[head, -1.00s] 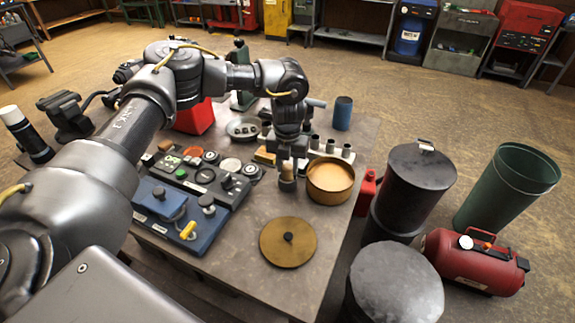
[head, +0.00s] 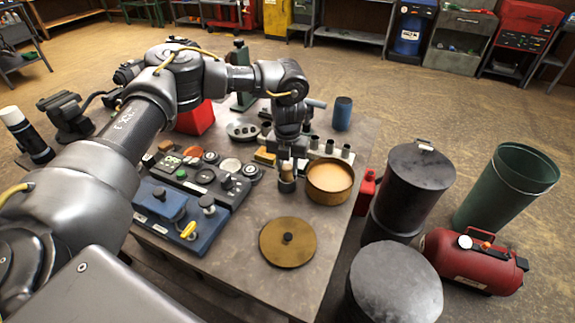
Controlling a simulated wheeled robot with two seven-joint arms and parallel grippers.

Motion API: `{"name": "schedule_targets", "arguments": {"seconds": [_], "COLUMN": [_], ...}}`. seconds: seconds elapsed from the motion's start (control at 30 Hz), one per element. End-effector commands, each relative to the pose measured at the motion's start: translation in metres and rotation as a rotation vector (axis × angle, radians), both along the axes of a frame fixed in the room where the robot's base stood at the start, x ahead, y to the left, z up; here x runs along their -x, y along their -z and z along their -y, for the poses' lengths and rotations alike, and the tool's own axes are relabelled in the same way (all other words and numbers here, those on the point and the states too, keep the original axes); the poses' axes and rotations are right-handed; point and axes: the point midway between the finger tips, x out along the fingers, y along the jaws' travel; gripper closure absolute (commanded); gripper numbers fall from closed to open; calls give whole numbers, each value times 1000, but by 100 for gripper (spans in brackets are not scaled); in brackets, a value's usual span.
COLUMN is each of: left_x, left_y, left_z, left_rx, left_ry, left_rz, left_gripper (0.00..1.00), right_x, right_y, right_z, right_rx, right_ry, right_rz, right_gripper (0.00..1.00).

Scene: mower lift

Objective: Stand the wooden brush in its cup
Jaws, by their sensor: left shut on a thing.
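My left gripper (head: 287,164) points down over the middle of the table, just left of a round tan tin. It is shut on the wooden brush (head: 287,172), whose brown wooden part shows between and below the fingers. A small dark cup (head: 287,185) stands directly under the brush, and the brush's lower end meets or enters the cup's mouth. I cannot tell how deep it sits, and the gripper hides the brush's top. The brush looks about upright. My right gripper is not in view.
The open tan tin (head: 330,183) stands close on the right. A round brass lid (head: 287,243) lies in front. A blue case (head: 178,222) and a panel of dials lie left. Several small dark tubes stand behind the tin, with a blue can (head: 342,113) farther back.

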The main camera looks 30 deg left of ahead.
Motion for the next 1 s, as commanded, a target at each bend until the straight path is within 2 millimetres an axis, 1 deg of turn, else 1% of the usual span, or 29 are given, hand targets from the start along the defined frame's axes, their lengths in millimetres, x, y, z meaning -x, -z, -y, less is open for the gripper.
{"name": "schedule_targets", "arguments": {"seconds": [0.27, 0.8, 0.83, 0.87, 0.9, 1.0], "left_x": [0, 0, 0, 0, 0, 0], "left_y": [2, 14, 13, 12, 12, 12], "left_z": [0, 0, 0, 0, 0, 0], "left_rx": [0, 0, 1, 1, 0, 0], "left_ry": [0, 0, 0, 0, 0, 0], "left_rz": [0, -1, -1, -1, -1, -1], "left_gripper": [86, 86, 64, 60, 59, 59], "right_x": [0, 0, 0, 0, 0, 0], "right_y": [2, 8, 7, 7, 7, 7], "right_z": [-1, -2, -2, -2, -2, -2], "right_rx": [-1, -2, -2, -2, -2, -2], "right_ry": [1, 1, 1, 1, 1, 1], "right_rz": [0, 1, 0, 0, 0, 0], "right_gripper": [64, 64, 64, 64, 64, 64]}}
